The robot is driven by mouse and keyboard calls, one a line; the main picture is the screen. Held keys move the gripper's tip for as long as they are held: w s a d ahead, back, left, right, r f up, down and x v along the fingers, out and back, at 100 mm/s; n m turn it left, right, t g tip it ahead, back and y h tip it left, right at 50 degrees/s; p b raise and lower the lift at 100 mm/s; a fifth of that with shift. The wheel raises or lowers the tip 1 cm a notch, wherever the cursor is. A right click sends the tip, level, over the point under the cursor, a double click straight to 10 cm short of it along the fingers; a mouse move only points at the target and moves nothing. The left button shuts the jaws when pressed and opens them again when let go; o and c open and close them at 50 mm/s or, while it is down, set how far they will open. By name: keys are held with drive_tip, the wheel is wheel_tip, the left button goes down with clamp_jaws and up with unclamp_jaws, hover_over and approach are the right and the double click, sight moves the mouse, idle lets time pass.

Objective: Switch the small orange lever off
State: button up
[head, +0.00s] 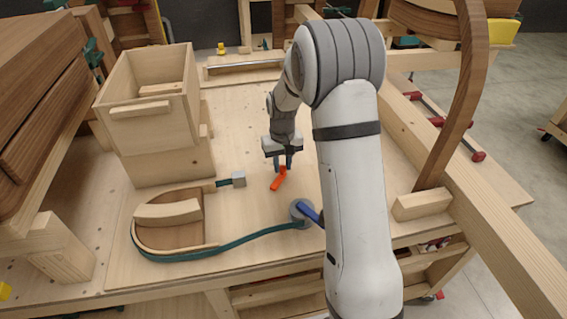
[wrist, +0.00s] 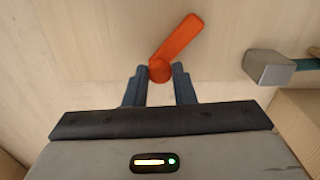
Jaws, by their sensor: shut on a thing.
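The small orange lever (head: 279,179) lies low over the light wooden bench top in the head view, with its arm angled toward the lower left. In the wrist view the lever (wrist: 177,45) has a round hub between my fingertips and a flat arm that reaches to the upper right. My gripper (head: 283,160) points down at the lever's hub end. In the wrist view my gripper (wrist: 160,75) has one finger on each side of the hub and is shut on it. The underside of the hub is hidden.
A strap clamp with a blue handle (head: 309,212) and a green strap (head: 240,240) lies around a curved wooden form (head: 170,215). A metal block (head: 239,179) sits left of the lever. An open wooden box (head: 152,95) stands at the left. Bench surface behind the lever is clear.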

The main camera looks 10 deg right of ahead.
drive_tip(key=shift+d, duration=0.1)
clamp_jaws()
drive_tip(key=shift+m, duration=0.3)
drive_tip(key=m, duration=0.1)
drive_tip(key=b, duration=0.1)
drive_tip(key=m+b, duration=0.1)
drive_tip(key=shift+s+d+f+m, duration=0.1)
drive_tip(key=shift+s+d+m, duration=0.15)
drive_tip(key=shift+s+m, duration=0.05)
drive_tip(key=m, duration=0.1)
drive_tip(key=m+b, duration=0.1)
drive_tip(key=s+m+b, duration=0.1)
drive_tip(key=shift+d, duration=0.25)
drive_tip(key=shift+c, duration=1.5)
unclamp_jaws()
drive_tip(key=shift+s+m+b, duration=0.3)
drive_tip(key=shift+m, duration=0.65)
drive_tip(key=shift+s+m+b, duration=0.25)
drive_tip(key=shift+m+b, duration=0.05)
drive_tip(key=shift+m, duration=0.65)
clamp_jaws()
drive_tip(key=o, duration=1)
unclamp_jaws()
